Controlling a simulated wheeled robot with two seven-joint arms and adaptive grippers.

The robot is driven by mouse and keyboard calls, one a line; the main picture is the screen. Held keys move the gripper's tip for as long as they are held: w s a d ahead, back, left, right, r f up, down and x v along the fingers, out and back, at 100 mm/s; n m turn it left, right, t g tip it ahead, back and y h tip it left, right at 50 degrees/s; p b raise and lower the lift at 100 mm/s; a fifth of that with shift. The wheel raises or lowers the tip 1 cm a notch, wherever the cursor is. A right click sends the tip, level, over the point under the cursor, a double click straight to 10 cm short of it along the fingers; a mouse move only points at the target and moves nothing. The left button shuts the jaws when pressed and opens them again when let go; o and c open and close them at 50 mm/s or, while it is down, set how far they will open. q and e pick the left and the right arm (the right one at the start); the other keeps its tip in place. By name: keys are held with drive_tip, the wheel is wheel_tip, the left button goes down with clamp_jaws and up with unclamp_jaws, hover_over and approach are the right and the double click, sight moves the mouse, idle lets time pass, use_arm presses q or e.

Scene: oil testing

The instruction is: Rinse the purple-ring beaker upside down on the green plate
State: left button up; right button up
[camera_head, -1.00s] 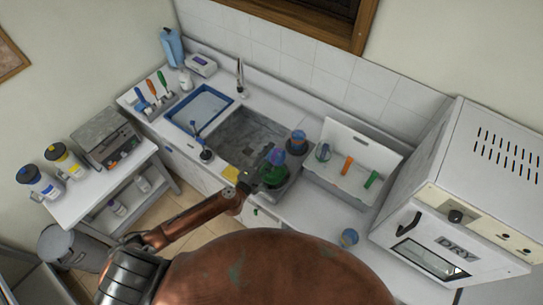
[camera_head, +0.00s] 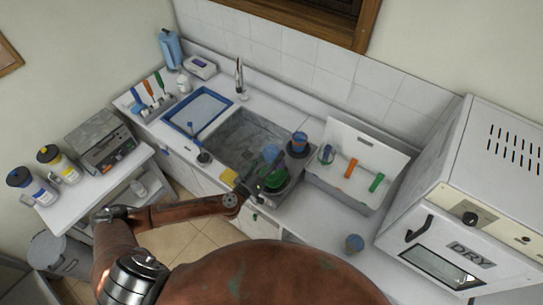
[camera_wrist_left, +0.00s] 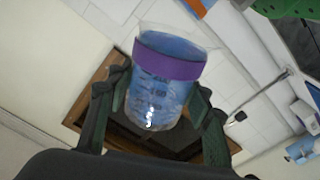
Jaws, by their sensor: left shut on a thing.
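My left gripper (camera_head: 258,172) is shut on the purple-ring beaker (camera_head: 271,154) at the sink's right end. In the left wrist view the clear beaker (camera_wrist_left: 162,82) has a wide purple band, looks blue inside, and sits between the fingers (camera_wrist_left: 155,105). The round green plate (camera_head: 279,181) is just below the beaker in the head view, partly hidden by the gripper. Its edge also shows at the top right of the wrist view (camera_wrist_left: 288,8). The beaker's mouth points toward the plate's side of that view, so it looks turned over. Contact with the plate cannot be told. My right gripper is not in view.
Another beaker (camera_head: 299,142) stands at the sink's right rim. A white rack (camera_head: 348,190) holds coloured ringed glassware. The sink (camera_head: 238,140), yellow sponge (camera_head: 229,176) and blue tray (camera_head: 199,110) lie left.

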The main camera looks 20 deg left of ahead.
use_arm(q)
drive_tip(key=m+p, duration=0.2)
drive_tip(key=p, duration=0.1)
drive_tip(key=r+m+p, duration=0.1)
drive_tip(key=m+p, duration=0.1)
drive_tip(key=p, duration=0.1)
drive_tip(key=shift+d, duration=0.15)
drive_tip(key=shift+f+m, duration=0.1)
drive_tip(key=shift+m, duration=0.7)
drive_tip(key=shift+f+b, duration=1.5)
drive_tip(key=shift+f, duration=1.7)
drive_tip(key=o, duration=0.7)
drive_tip(key=c, duration=0.6)
